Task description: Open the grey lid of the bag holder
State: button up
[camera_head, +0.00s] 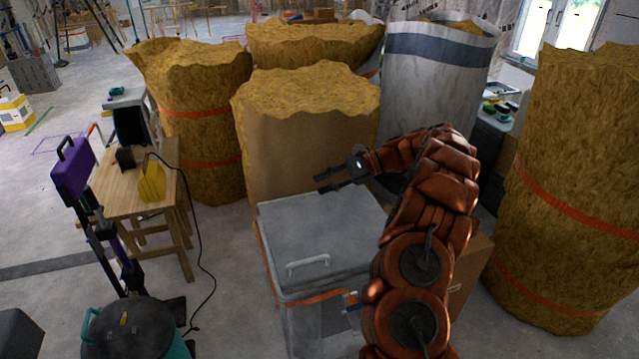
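The grey lid (310,232) lies flat and shut on top of the bag holder (300,316), a grey box with an orange band just under the lid. A light grey handle (308,263) sits near the lid's front edge. My gripper (319,184) is above the lid's back edge, pointing left, with two dark fingers that look apart and nothing visible between them. It does not appear to touch the handle. My reddish-brown arm hides the right side of the box and part of the lid's right edge.
Tall insulation rolls (305,140) stand close behind the box, with another roll (575,190) at the right. A cardboard box (467,275) is beside the bag holder. A wooden table (130,190) and a round dark-topped bin (130,330) are at the left.

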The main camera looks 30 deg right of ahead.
jog(key=shift+s+d+r, duration=0.2)
jog(key=shift+d+r, duration=0.05)
jog(key=shift+d, duration=0.3)
jog(key=shift+p, duration=0.3)
